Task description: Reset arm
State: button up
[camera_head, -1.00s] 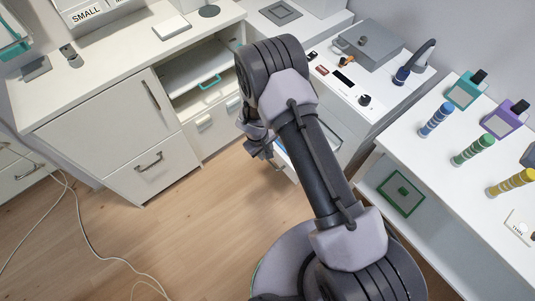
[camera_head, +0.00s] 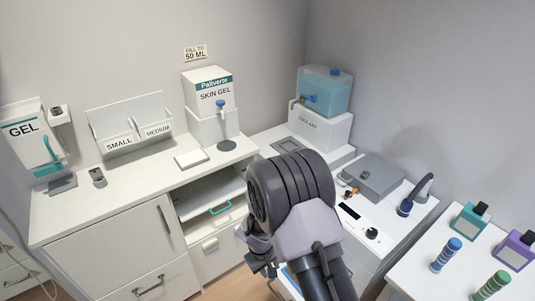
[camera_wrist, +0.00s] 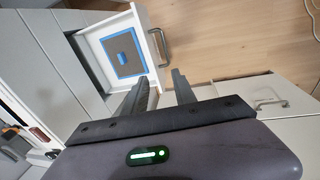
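My gripper (camera_wrist: 159,90) shows in the wrist view with its two dark fingers apart and nothing between them. In the head view my arm rises from the bottom middle, and the gripper hangs partly hidden at its left side, in front of the cabinets. In the wrist view an open white drawer (camera_wrist: 95,46) lies beyond the fingers, holding a grey panel with a blue border (camera_wrist: 124,52).
A counter (camera_head: 75,222) on the left bears a skin gel dispenser (camera_head: 213,130). A coolant tank (camera_head: 326,95) stands at the back. A white console (camera_head: 361,218) is right of my arm. Wood floor shows in the wrist view (camera_wrist: 220,40).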

jog(key=s+d+r+m+t+y, duration=0.1)
jog(key=s+d+r+m, duration=0.2)
jog(key=r, duration=1)
jog(key=s+d+r+m+t, duration=0.1)
jog(key=d+r+m, duration=0.3)
jog(key=r, duration=0.8)
jog(key=s+d+r+m+t+y, duration=0.1)
jog(key=s+r+m, duration=0.1)
jog(key=s+r, duration=0.4)
jog(key=s+d+r+m+t+y, duration=0.1)
jog(key=s+r+m, duration=0.1)
jog(key=s+r, duration=0.5)
jog(key=s, duration=0.5)
jog(key=shift+d+y, duration=0.25)
jog(key=shift+y, duration=0.05)
